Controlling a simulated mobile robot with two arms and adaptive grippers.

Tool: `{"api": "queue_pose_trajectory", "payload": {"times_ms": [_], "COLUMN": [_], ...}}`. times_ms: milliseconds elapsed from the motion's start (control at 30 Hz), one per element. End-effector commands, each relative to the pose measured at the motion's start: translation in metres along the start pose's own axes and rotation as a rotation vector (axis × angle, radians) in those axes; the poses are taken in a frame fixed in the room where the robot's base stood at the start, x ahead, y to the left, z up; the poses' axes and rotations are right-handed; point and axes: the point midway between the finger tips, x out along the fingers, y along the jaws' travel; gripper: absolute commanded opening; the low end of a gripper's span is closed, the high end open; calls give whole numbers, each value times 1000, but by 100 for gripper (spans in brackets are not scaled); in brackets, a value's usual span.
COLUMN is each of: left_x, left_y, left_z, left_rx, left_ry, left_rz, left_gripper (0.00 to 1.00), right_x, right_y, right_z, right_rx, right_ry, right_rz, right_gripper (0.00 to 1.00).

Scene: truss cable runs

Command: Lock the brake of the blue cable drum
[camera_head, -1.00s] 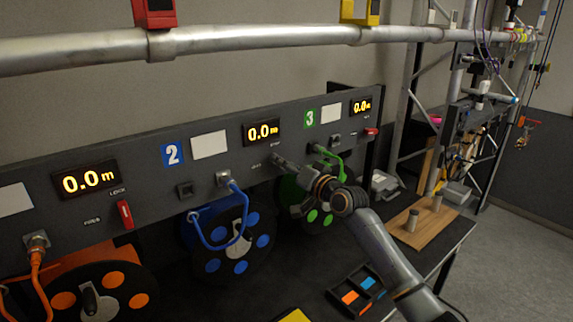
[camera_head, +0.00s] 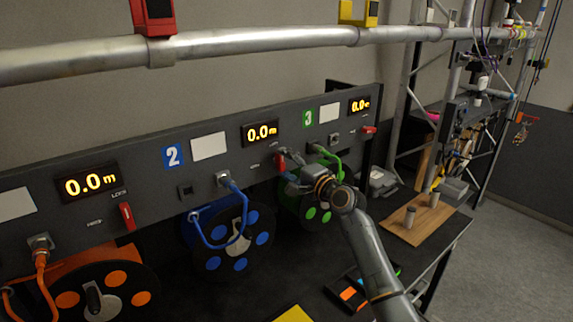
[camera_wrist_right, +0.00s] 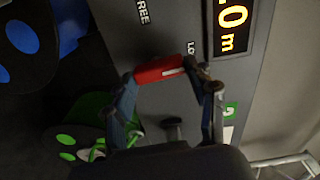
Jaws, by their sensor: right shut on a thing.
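The blue cable drum (camera_head: 237,240) hangs below the panel's number 2 section, with its blue cable running to a socket. Its red brake lever (camera_head: 279,162) stands about upright on the panel, beside the 0.0 m display. In the wrist view the red lever (camera_wrist_right: 160,71) lies between my fingertips, its right end close to the partly covered LOCK label (camera_wrist_right: 192,48); the FREE label (camera_wrist_right: 143,12) is further off. My right gripper (camera_head: 287,165) is shut on this lever; it also shows in the wrist view (camera_wrist_right: 167,78). My left gripper is out of view.
The orange drum (camera_head: 130,275) and its upright red lever (camera_head: 126,215) are at left. The green drum (camera_head: 320,208) sits just behind my right gripper. A tray with coloured pieces (camera_head: 352,292) and a wooden board (camera_head: 428,218) lie on the dark table.

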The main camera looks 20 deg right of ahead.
Motion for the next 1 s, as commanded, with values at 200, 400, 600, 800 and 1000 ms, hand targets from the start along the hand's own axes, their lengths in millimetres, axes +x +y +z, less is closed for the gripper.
{"api": "queue_pose_trajectory", "payload": {"times_ms": [200, 400, 600, 800, 1000], "left_x": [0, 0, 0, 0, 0], "left_y": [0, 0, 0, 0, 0], "left_z": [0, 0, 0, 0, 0], "left_rx": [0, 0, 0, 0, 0], "left_ry": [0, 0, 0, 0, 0], "left_rz": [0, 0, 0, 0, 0], "left_gripper": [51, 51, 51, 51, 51], "right_x": [0, 0, 0, 0, 0], "right_y": [0, 1, 1, 1, 1], "right_z": [0, 0, 0, 0, 0], "right_rx": [74, 98, 102, 102, 100], "right_ry": [0, 0, 0, 0, 0], "right_rz": [0, 0, 0, 0, 0], "right_gripper": [25, 25, 25, 64, 79]}}
